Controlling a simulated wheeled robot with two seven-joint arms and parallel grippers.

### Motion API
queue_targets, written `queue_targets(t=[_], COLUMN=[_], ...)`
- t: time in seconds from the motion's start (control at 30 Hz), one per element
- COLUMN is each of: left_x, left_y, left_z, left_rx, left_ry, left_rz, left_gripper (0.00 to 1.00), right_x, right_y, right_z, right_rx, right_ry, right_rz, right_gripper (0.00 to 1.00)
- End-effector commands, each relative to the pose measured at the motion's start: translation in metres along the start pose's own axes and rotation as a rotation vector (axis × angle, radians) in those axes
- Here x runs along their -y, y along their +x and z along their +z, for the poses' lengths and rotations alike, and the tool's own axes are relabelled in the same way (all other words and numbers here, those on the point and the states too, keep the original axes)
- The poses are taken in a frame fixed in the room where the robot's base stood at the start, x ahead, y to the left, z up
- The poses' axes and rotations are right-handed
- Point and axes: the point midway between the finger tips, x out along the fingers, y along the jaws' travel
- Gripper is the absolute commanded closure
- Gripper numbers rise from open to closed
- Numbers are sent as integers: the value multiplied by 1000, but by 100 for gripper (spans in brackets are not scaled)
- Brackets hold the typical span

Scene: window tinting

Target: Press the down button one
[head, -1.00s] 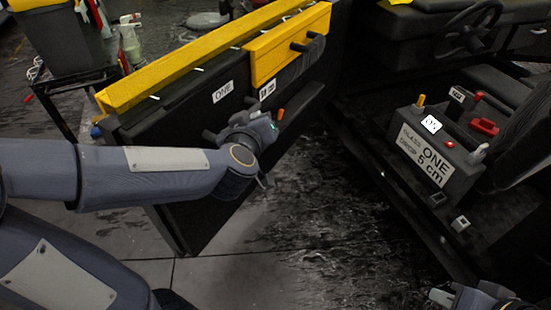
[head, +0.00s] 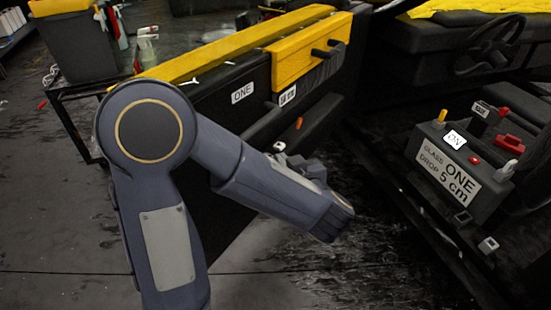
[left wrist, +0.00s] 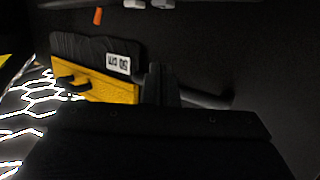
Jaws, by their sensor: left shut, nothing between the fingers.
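A dark door panel carries a white "ONE" label (head: 243,92) and a "50 cm" label (head: 288,96). Below them are an orange switch (head: 299,123) and small grey buttons (head: 279,146). No mark telling which button is down can be read. In the left wrist view the orange switch (left wrist: 98,16) and grey buttons (left wrist: 147,4) lie at the top edge. My left gripper (left wrist: 155,70) is shut and empty, close to the panel, short of the buttons in that view. In the head view my left forearm hides most of the hand. My right gripper is out of view.
A grey control box (head: 453,168) labelled "GLASS DROP ONE 5 cm" stands at right, with an "ON" card (head: 454,139) and a red button (head: 474,160). Yellow trim with black handles tops the panel. A bin (head: 75,48) and spray bottle (head: 147,45) stand behind.

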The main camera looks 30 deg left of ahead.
Motion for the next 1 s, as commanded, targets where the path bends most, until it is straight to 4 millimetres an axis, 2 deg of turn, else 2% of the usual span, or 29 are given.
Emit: queue_targets(t=[0.17, 0.5, 0.6, 0.7, 1.0], left_x=[2, 2, 0, 0, 0], left_y=[27, 99, 102, 104, 106], left_z=[2, 3, 22, 32, 39], left_rx=[1, 0, 2, 1, 0], left_ry=[-3, -2, 3, 2, -1], left_rz=[-6, -5, 0, 1, 0], left_gripper=[100, 100, 100, 100, 100], right_x=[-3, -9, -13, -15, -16], right_y=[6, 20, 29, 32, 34], right_z=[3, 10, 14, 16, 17], right_rx=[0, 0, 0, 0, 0], right_ry=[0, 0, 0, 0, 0], right_rz=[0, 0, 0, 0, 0], right_gripper=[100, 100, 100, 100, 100])
